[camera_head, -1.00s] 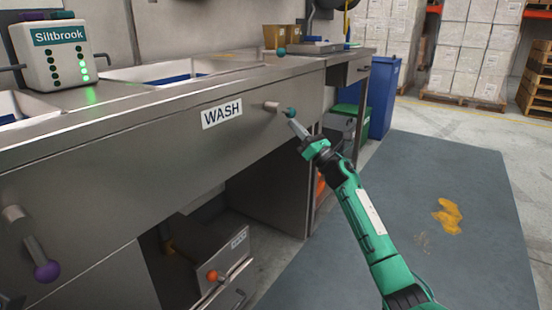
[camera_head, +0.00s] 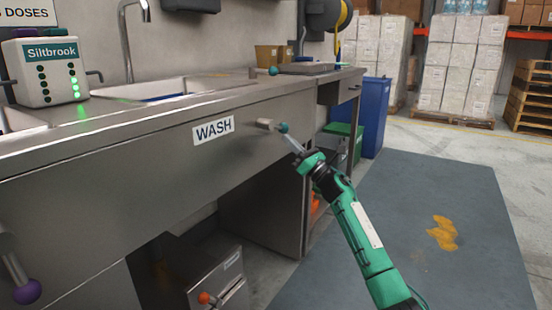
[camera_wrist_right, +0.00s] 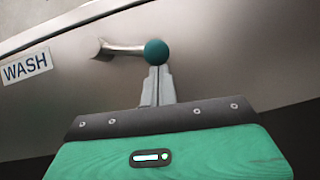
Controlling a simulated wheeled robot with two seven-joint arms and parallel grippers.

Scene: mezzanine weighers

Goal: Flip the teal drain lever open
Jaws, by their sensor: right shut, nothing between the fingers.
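The drain lever is a short metal arm with a teal ball knob (camera_head: 283,128) on the steel counter front, just right of the WASH label (camera_head: 213,129). In the right wrist view its arm runs roughly sideways to the teal knob (camera_wrist_right: 156,52). My right gripper (camera_head: 296,144) is shut and empty, its fingertips at the underside of the knob. In the right wrist view the fingertips (camera_wrist_right: 159,72) reach the knob's lower edge; whether they touch it I cannot tell. My left gripper is not in view.
A purple-knobbed lever (camera_head: 27,291) is on the counter front at lower left. An orange-knobbed box (camera_head: 204,297) stands below the counter. Another teal knob (camera_head: 273,71) is on the countertop. Blue bin (camera_head: 376,115) stands behind; the grey floor mat (camera_head: 430,190) at right is clear.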

